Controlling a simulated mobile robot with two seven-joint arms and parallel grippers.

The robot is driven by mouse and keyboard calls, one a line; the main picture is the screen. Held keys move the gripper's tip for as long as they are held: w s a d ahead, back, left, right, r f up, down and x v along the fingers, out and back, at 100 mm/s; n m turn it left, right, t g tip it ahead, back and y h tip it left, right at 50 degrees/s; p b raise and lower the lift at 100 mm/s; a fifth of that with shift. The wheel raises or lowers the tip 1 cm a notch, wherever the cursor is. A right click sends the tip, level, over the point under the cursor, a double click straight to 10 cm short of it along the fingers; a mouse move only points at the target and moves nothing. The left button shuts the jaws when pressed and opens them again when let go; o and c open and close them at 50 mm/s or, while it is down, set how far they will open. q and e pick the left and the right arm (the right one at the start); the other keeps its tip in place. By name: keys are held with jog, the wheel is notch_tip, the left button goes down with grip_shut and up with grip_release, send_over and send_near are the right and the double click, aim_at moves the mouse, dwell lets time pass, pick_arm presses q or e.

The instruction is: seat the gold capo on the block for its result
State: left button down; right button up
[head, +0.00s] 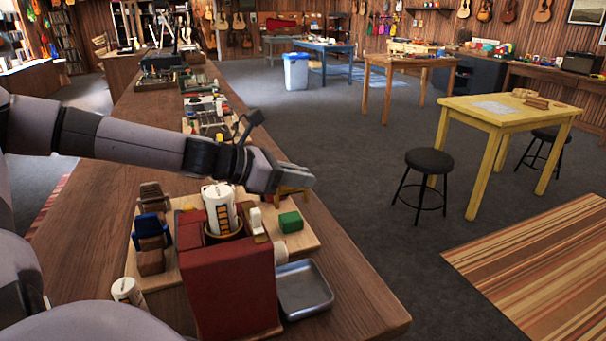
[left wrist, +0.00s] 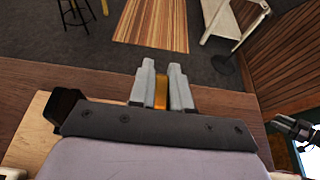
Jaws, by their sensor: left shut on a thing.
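My left gripper (head: 306,180) reaches over the right side of a wooden board on the counter. It is shut on the gold capo (left wrist: 161,92), which shows between the two grey fingers in the left wrist view. In the head view the gold capo (head: 293,191) shows just below the fingers, above the board's edge. A green block (head: 290,222) stands on the board below my gripper.
A white canister (head: 219,208) stands mid-board behind a tall red block (head: 234,285). A metal tray (head: 304,289) lies at the right, near the counter's edge. A white cylinder (head: 128,291) stands at the left. More small items line the counter behind my arm.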

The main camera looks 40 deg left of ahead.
aim_at(304, 197)
pick_arm(q)
jog(key=shift+f+b, duration=1.55)
jog(key=shift+f, duration=0.75)
jog(key=shift+s, duration=0.1)
jog(key=shift+f+b, duration=0.5)
jog(key=shift+f, duration=0.05)
jog(key=c, duration=1.4)
grip_release()
jog(key=shift+o, duration=0.2)
